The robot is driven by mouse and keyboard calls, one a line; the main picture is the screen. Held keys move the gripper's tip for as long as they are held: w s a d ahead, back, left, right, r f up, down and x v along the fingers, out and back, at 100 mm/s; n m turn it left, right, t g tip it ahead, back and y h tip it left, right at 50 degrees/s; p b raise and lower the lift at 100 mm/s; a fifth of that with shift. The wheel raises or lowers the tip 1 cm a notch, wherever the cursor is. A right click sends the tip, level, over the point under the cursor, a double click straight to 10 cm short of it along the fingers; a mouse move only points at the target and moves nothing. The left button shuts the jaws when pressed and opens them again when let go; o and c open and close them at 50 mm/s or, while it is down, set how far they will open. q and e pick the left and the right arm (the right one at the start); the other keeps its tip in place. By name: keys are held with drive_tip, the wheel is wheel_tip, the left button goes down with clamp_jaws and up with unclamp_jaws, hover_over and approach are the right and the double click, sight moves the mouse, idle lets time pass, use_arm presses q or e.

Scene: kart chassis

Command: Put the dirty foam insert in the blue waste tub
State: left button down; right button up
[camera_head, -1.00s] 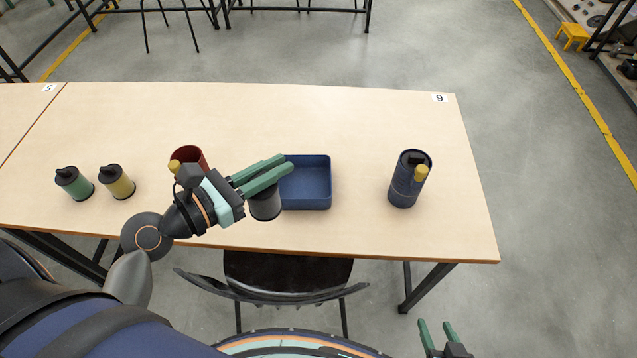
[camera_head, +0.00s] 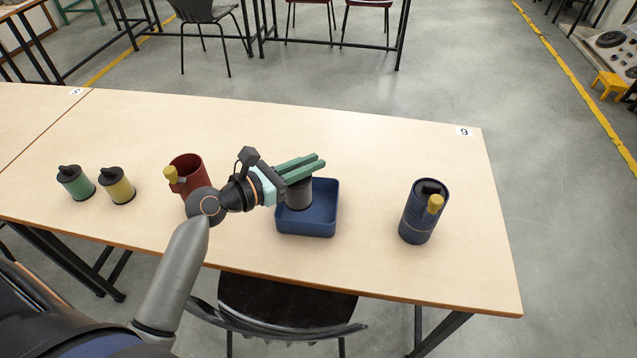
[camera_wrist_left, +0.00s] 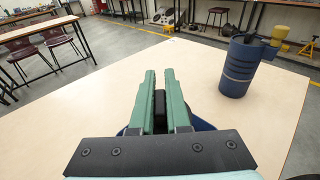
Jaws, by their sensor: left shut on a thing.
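The dirty foam insert, a dark grey cylinder (camera_head: 299,194), hangs below the green fingers of my left gripper (camera_head: 305,166). That gripper is shut on its black top (camera_wrist_left: 159,108), which shows between the fingers in the wrist view. The blue waste tub (camera_head: 305,228) is an open square tray on the table. The insert overlaps the left part of the tub's opening in the head view; I cannot tell its height above the tub floor. In the wrist view the tub (camera_wrist_left: 202,124) is mostly hidden behind the gripper. My right gripper is not in view.
A dark blue canister (camera_head: 418,214) with a yellow knob stands to the right. A red open canister (camera_head: 188,172) stands left of the gripper. A green cylinder (camera_head: 75,184) and a yellow one (camera_head: 118,187) stand further left. The table (camera_head: 375,160) is clear behind the tub.

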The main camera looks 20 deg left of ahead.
use_arm(q)
drive_tip(key=f, duration=0.2)
drive_tip(key=w+f+b, duration=0.1)
drive_tip(key=w+d+f+b, duration=0.1)
drive_tip(key=f, duration=0.1)
drive_tip(key=shift+w+d+f, duration=0.1)
drive_tip(key=shift+f, duration=0.2)
drive_tip(key=shift+f+b, duration=0.3)
drive_tip(key=shift+r, duration=0.1)
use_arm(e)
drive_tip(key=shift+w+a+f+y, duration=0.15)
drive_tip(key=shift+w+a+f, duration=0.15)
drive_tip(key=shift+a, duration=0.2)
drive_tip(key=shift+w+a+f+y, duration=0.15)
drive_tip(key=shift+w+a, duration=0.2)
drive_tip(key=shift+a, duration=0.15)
use_arm(q)
drive_tip(key=c, duration=0.9)
unclamp_jaws()
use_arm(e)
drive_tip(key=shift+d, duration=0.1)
